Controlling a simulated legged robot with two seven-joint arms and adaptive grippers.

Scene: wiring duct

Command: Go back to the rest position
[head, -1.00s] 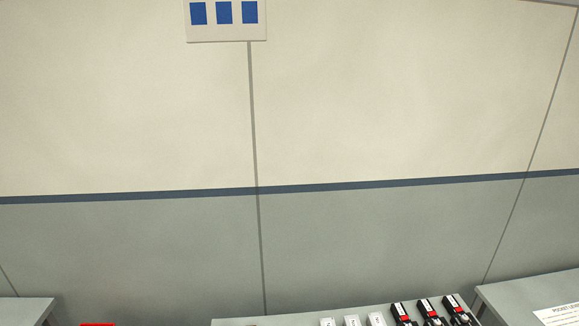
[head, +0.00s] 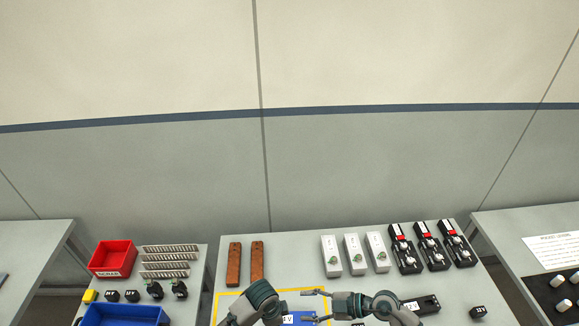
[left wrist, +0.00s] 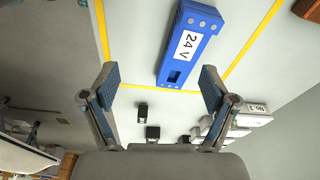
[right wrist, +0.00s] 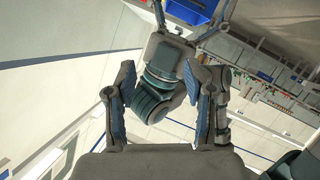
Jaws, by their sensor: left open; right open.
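My right gripper (head: 314,306) is in the head view at the bottom centre, its fingers apart and pointing left. In the right wrist view it is open and empty (right wrist: 163,85), with my other arm behind its fingers. My left arm shows at the bottom of the head view; its fingers cannot be made out there. In the left wrist view my left gripper (left wrist: 160,86) is open and empty. A blue block labelled 24 V (left wrist: 190,45) lies beyond its fingertips, inside a yellow outline, and is partly hidden by my right gripper in the head view (head: 300,318).
The middle table (head: 300,250) holds two brown bars (head: 234,265), several white and black modules (head: 354,254) and a yellow outline (head: 228,293). The left table holds a red bin (head: 113,258) and a blue bin (head: 122,316). A right table has a paper sheet (head: 556,249).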

